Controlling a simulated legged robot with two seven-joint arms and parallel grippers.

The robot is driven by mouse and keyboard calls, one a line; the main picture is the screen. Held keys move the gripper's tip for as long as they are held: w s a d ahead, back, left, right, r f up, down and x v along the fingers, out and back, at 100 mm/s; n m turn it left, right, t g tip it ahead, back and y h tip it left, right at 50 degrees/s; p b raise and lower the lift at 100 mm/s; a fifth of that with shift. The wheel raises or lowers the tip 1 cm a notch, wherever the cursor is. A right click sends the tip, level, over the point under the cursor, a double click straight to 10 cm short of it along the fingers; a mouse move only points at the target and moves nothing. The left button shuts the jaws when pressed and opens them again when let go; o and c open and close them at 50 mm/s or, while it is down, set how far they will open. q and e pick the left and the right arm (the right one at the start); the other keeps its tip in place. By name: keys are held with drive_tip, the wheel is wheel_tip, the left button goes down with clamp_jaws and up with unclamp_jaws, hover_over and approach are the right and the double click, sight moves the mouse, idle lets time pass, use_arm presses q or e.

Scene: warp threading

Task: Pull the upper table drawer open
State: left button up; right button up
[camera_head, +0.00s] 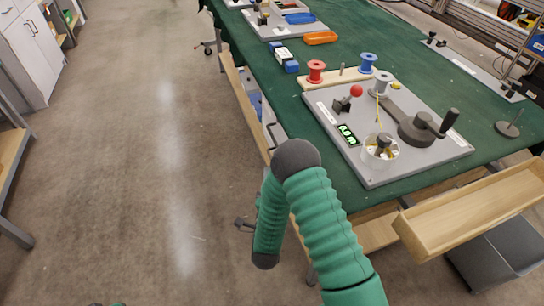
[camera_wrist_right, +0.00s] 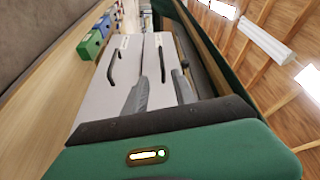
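The drawer unit under the table shows in the right wrist view as two pale fronts with dark handles, turned sideways. The upper drawer (camera_wrist_right: 152,42) is the one nearer the tabletop, on the right there; its front looks flush with its neighbour. Its handle (camera_wrist_right: 162,60) lies beyond my fingertips, between their lines. The lower drawer (camera_wrist_right: 95,92) has its handle (camera_wrist_right: 115,62) to the left. My right gripper (camera_wrist_right: 160,83) is open, its two grey fingers apart and empty; in the head view it (camera_head: 243,223) is beside the table's left side.
The green tabletop (camera_head: 340,60) carries a grey winding board (camera_head: 400,165) and spools. A wooden tray-like drawer (camera_head: 475,210) juts out at the front right. A wooden shelf (camera_head: 243,105) with bins runs low along the table's left side. The floor (camera_head: 150,180) left is clear.

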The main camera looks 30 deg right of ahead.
sight(274, 139)
drive_tip(key=b+x, duration=0.2)
drive_tip(key=x, duration=0.6)
drive_tip(key=b+x, duration=0.1)
drive_tip(key=x, duration=0.7)
drive_tip(key=shift+s+d+r+b, duration=0.1)
drive_tip(key=shift+d+b, duration=0.3)
drive_tip(key=shift+d, duration=0.05)
drive_tip(key=shift+d+r, duration=0.1)
drive_tip(key=shift+c, duration=0.2)
clamp_jaws()
drive_tip(key=shift+f, duration=0.2)
